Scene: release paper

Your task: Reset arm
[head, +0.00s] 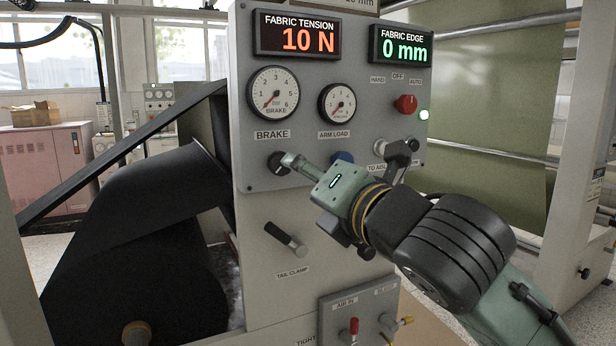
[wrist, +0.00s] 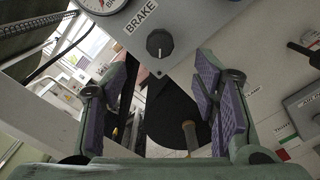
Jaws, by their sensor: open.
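My arm reaches in from the lower right in the head view, and my gripper (head: 287,160) is in front of the grey control panel (head: 350,105). A fingertip overlaps the black BRAKE knob (head: 277,163) there; I cannot tell if they touch. In the wrist view my gripper (wrist: 162,90) is open, with purple pads wide apart and nothing between them. The BRAKE knob (wrist: 159,43) shows beyond the pads, near the middle. A blue knob (head: 342,157) under the ARM LOAD gauge (head: 338,103) is partly hidden behind my gripper.
The tail clamp lever (head: 286,240) sticks out below the panel. A valve box with a red lever (head: 353,327) is lower down. A large black roll (head: 140,270) stands at left.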

